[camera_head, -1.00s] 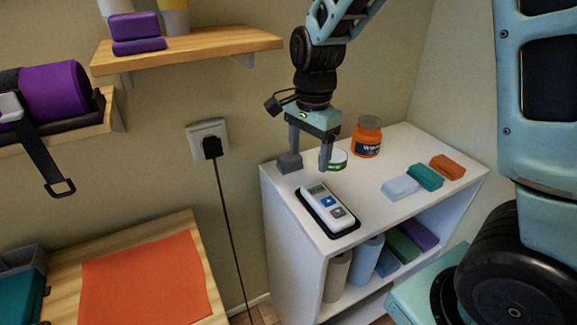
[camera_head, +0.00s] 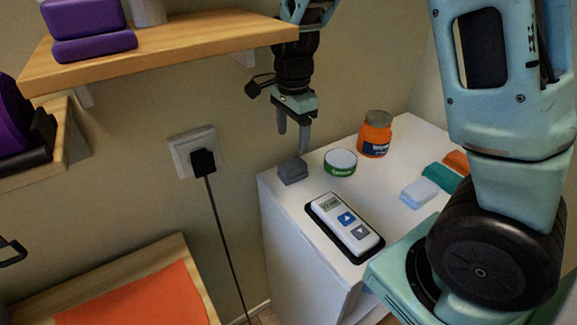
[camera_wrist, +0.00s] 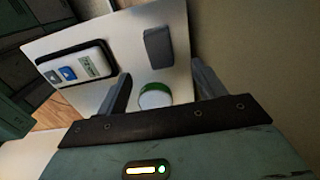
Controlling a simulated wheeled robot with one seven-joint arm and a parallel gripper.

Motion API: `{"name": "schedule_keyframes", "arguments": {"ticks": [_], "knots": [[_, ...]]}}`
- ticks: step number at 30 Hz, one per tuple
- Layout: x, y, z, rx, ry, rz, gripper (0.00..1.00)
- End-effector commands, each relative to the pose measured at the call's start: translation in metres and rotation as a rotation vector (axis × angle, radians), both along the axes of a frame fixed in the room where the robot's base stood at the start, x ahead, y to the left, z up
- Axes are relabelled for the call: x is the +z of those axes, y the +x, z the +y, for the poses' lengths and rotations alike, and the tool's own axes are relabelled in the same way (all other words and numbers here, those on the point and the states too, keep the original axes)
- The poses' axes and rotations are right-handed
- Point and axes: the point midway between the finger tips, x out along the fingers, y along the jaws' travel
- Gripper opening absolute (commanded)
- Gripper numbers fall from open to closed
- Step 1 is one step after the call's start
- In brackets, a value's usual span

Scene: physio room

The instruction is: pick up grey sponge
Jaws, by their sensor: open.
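The grey sponge (camera_head: 293,170) is a small dark grey block at the left back corner of the white shelf top (camera_head: 300,213). In the wrist view the sponge (camera_wrist: 158,47) lies ahead of the fingers, between their lines and clear of both. My gripper (camera_head: 292,142) is open and empty, pointing down above the sponge. In the wrist view its two fingers (camera_wrist: 160,88) stand wide apart.
A green and white round tin (camera_head: 340,163) stands just right of the sponge. A white remote-like device (camera_head: 345,228) lies in front on a black base. An orange jar (camera_head: 375,135) and folded cloths (camera_head: 440,185) are further right. A wooden wall shelf (camera_head: 160,55) hangs left.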

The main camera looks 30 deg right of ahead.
Motion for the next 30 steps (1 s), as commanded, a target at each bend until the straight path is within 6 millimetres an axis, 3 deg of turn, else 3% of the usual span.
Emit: {"name": "schedule_keyframes", "arguments": {"ticks": [6,14,21,30], "knots": [[-0.038,-0.001,-0.001,0.0,-0.001,0.005,0.69],[-0.057,-0.001,-0.001,-0.001,-0.001,0.003,0.69],[-0.092,-0.001,-0.001,0.0,0.0,0.005,0.69],[-0.103,-0.001,-0.001,0.001,0.001,0.0,0.69]]}}
